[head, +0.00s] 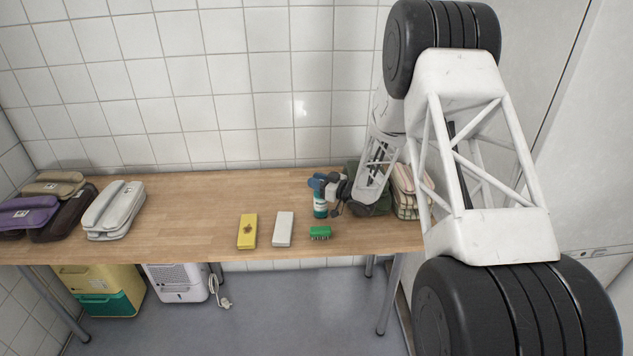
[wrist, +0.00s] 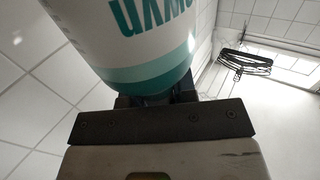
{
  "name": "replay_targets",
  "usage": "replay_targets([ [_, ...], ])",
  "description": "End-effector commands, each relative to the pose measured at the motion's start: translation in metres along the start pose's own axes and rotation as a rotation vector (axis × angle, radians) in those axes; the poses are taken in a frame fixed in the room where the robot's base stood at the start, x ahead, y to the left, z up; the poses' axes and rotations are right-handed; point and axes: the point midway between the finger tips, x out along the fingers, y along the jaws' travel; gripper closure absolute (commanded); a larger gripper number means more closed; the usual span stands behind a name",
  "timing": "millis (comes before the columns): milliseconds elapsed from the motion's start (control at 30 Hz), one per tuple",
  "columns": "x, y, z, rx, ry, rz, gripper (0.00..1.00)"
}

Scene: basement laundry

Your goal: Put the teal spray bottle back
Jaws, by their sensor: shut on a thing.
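The teal spray bottle (head: 320,208) is upright at the back right part of the wooden table (head: 190,215), with a white and teal body and a dark blue top. My gripper (head: 334,188) reaches in from the right and is shut on it near its upper part. In the wrist view the bottle (wrist: 145,45) fills the upper middle, showing white and teal bands and part of some lettering. The fingers (wrist: 155,98) are mostly hidden behind it there. I cannot tell whether its base touches the table.
In front lie a yellow block (head: 247,231), a pale grey block (head: 283,229) and a green brush (head: 320,233). The table's left middle is clear.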

Motion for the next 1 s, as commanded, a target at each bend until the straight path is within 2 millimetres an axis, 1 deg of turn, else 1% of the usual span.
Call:
replay_targets([
  [233, 0.000, 0.000, 0.003, 0.000, 0.000, 0.000, 1.00],
  [267, 0.000, 0.000, 0.003, 0.000, 0.000, 0.000, 0.70],
  [400, 0.000, 0.000, 0.003, 0.000, 0.000, 0.000, 0.49],
  [833, -0.001, 0.000, -0.001, -0.001, 0.000, 0.000, 0.49],
  [1000, -0.013, 0.001, -0.001, -0.001, 0.000, 0.001, 0.49],
])
